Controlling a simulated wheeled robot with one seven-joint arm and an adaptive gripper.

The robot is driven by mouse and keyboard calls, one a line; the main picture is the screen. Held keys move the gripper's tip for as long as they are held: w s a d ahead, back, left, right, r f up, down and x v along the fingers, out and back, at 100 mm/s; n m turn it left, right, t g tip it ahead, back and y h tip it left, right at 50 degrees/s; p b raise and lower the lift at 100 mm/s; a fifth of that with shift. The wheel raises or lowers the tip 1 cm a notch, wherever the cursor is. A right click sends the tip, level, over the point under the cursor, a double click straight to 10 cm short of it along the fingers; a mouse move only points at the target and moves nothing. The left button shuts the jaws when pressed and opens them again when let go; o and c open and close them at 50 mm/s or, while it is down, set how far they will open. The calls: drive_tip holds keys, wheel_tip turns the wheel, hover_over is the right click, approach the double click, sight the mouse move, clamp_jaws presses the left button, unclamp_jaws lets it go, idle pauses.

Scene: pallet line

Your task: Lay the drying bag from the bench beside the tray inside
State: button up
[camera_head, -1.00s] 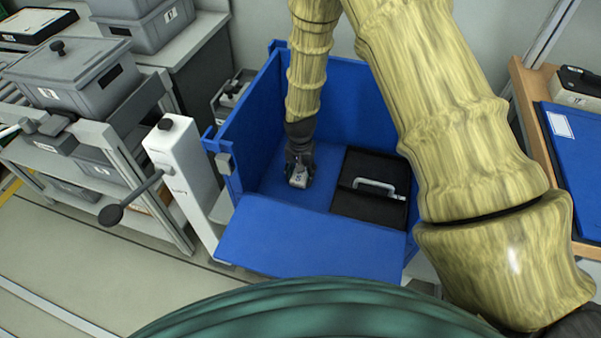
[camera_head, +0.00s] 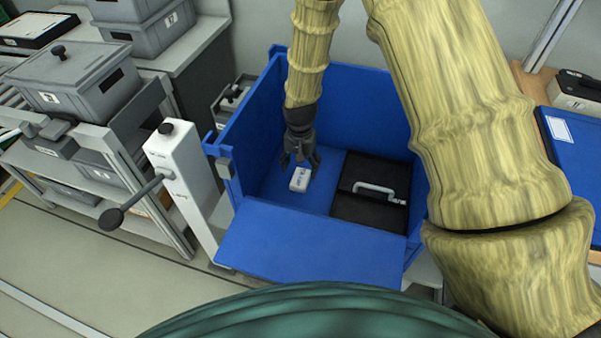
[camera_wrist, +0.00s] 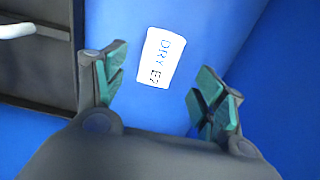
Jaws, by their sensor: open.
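The drying bag (camera_head: 300,179) is a small white packet. It lies flat on the floor of the blue box (camera_head: 240,131), left of a black case. My gripper (camera_head: 300,162) is open and empty above the bag, inside the box. Its two green-padded fingers are spread wide in the wrist view (camera_wrist: 160,85). I see no other tray clearly tied to the bag.
The black case (camera_head: 352,207) with a grey handle fills the right part of the box floor. The box's front flap (camera_head: 310,243) is folded down. A white post with a lever (camera_head: 182,175) stands at the left. A bench with a blue folder (camera_head: 575,150) is at the right.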

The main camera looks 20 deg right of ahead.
sight(300, 178)
wheel_tip(300, 178, up, 6)
idle(0.4)
idle(1.1)
